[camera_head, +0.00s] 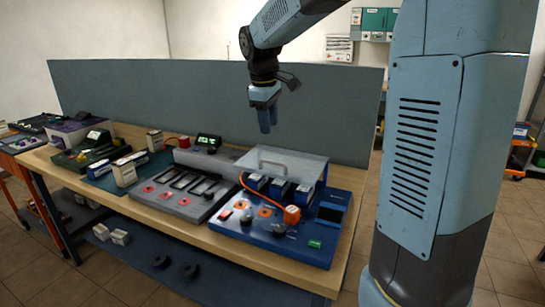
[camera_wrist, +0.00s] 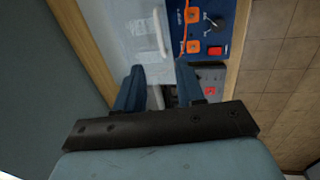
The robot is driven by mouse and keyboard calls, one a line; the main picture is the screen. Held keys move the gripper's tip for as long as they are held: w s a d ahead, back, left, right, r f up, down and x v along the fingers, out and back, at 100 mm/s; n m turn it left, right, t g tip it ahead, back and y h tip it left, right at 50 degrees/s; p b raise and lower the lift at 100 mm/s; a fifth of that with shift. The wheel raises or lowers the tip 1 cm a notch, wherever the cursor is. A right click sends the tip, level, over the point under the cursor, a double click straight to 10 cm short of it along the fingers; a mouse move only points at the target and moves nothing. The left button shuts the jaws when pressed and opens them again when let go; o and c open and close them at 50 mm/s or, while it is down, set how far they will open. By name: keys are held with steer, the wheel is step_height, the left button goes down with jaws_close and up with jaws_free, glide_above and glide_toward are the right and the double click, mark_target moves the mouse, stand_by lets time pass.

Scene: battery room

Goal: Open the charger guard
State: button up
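The charger guard (camera_head: 305,163) is a clear, pale cover lying over the back part of the blue charger station (camera_head: 290,247); it looks lowered. A thin white handle (camera_wrist: 161,32) stands on it, best seen in the wrist view, where the guard's clear panel (camera_wrist: 125,35) fills the upper left. Several blue-and-white battery packs (camera_head: 278,187) sit at the guard's front. My gripper (camera_head: 267,128) hangs above and behind the guard, pointing down, touching nothing. In the wrist view my gripper (camera_wrist: 159,68) has its two blue fingers apart with nothing held between them; the handle lies beyond the fingertips.
An orange plug (camera_head: 292,215) with an orange cable, knobs and a dark screen (camera_head: 331,214) are on the blue station. A grey unit with slots (camera_head: 180,208) stands left of it. A blue-grey partition (camera_head: 200,95) rises behind the wooden bench. Air around my gripper is clear.

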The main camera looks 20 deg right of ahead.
mark_target(272, 163)
steer(key=f, duration=0.4)
steer(key=w+d+f, duration=0.1)
steer(key=f, duration=0.7)
steer(key=shift+w+d, duration=0.25)
steer(key=shift+w, duration=0.15)
jaws_close()
